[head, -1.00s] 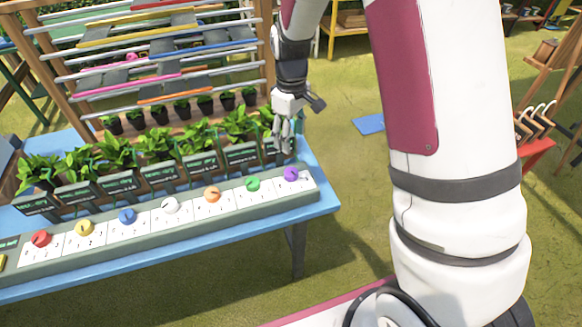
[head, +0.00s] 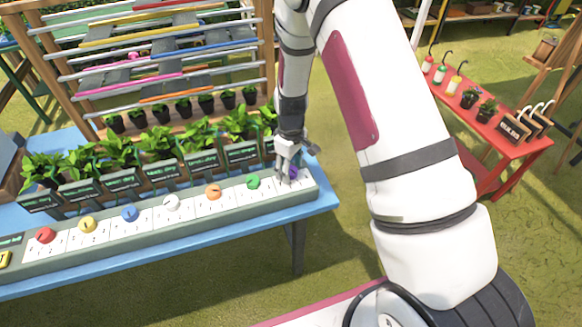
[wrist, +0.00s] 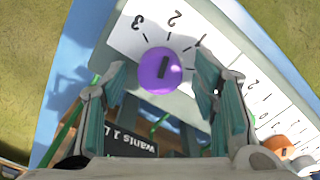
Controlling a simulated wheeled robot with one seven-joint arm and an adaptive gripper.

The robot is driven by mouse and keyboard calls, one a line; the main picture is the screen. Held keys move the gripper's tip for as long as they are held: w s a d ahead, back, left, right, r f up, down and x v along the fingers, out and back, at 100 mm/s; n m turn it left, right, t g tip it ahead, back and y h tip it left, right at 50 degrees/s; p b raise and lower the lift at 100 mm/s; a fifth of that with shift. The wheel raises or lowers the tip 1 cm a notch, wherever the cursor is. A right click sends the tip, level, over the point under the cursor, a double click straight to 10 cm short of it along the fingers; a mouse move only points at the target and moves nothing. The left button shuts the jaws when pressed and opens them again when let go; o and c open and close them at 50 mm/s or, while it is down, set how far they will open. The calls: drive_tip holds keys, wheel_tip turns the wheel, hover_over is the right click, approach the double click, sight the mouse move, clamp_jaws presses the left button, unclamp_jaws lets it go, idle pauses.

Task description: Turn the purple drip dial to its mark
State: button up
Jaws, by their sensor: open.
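The purple drip dial (wrist: 160,71) is a round knob with a dark pointer line, on a white plate (wrist: 125,38) marked 1, 2 and 3. In the wrist view it lies between and just beyond the fingertips of my open gripper (wrist: 160,80); I cannot tell if either finger touches it. The dark line runs nearly upright in that view, towards the numbers' side. In the head view my gripper (head: 287,178) points down at the dial (head: 294,172), which is partly hidden by the fingers. A card (wrist: 130,143) reading "wants 1" and more shows upside down; the rest is hidden.
The green dial (head: 253,182) and orange dial (head: 213,191) sit left on the same strip, with more dials beyond. Potted plants with black signs (head: 242,154) stand close behind. A red table (head: 500,139) is at the right, with grass between.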

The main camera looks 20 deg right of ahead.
drive_tip(key=shift+c, duration=0.3)
drive_tip(key=c, duration=1.1)
drive_tip(key=shift+m, duration=0.4)
drive_tip(key=m, duration=0.3)
drive_tip(key=shift+b, duration=0.4)
drive_tip(key=m, duration=0.4)
drive_tip(key=shift+m+b, duration=0.3)
drive_tip(key=m, duration=0.3)
drive_tip(key=shift+m, duration=2.2)
drive_tip(key=shift+b, duration=0.3)
